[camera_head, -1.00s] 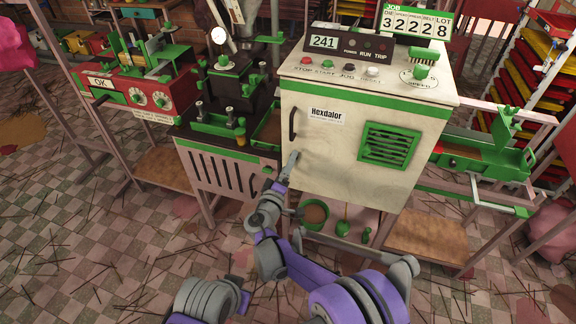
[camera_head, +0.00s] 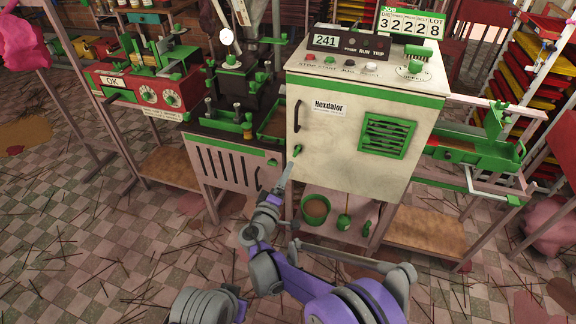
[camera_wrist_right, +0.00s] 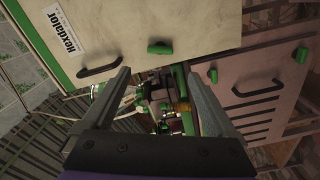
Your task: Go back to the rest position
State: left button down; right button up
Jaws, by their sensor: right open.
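My right gripper (camera_head: 285,176) is in front of the white Hexdalor cabinet (camera_head: 338,160), just below and left of its green latch knob (camera_head: 297,150). In the right wrist view its two fingers (camera_wrist_right: 157,95) stand apart with nothing held between them. The cabinet door is closed, and its dark handle (camera_head: 297,116) is above the gripper. The left gripper is not in view; a grey and purple arm part of mine shows at the bottom of the head view.
A white louvred cabinet (camera_head: 228,165) stands to the left, a green tray (camera_head: 480,150) to the right. The checkered floor (camera_head: 100,240) in front is open, strewn with thin sticks.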

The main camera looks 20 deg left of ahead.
jog(key=s+d+r+m+g+h, duration=0.1)
jog(key=s+d+m+g, duration=0.15)
jog(key=d, duration=0.65)
jog(key=s+d+r+m+g+h, duration=0.1)
jog(key=s+d+m+g+h, duration=0.15)
jog(key=d, duration=0.75)
jog(key=s+d+m+g+h, duration=0.1)
jog(key=s+d+m+g, duration=0.2)
jog(key=d, duration=0.6)
jog(key=s+d+f+m+g+y, duration=0.1)
jog(key=s+d+g, duration=0.1)
jog(key=s+d, duration=0.3)
jog(key=s+d+m+g+y, duration=0.1)
jog(key=s+d, duration=0.1)
jog(key=s, duration=0.5)
jog(key=s+f+m+g+y, duration=0.2)
jog(key=s+f+m+y, duration=0.15)
jog(key=s, duration=1.25)
pick_arm(q)
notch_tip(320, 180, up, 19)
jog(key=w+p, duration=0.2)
jog(key=p, duration=1.4)
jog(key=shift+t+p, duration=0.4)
pick_arm(e)
notch_tip(320, 180, up, 18)
jog(key=w, duration=0.2)
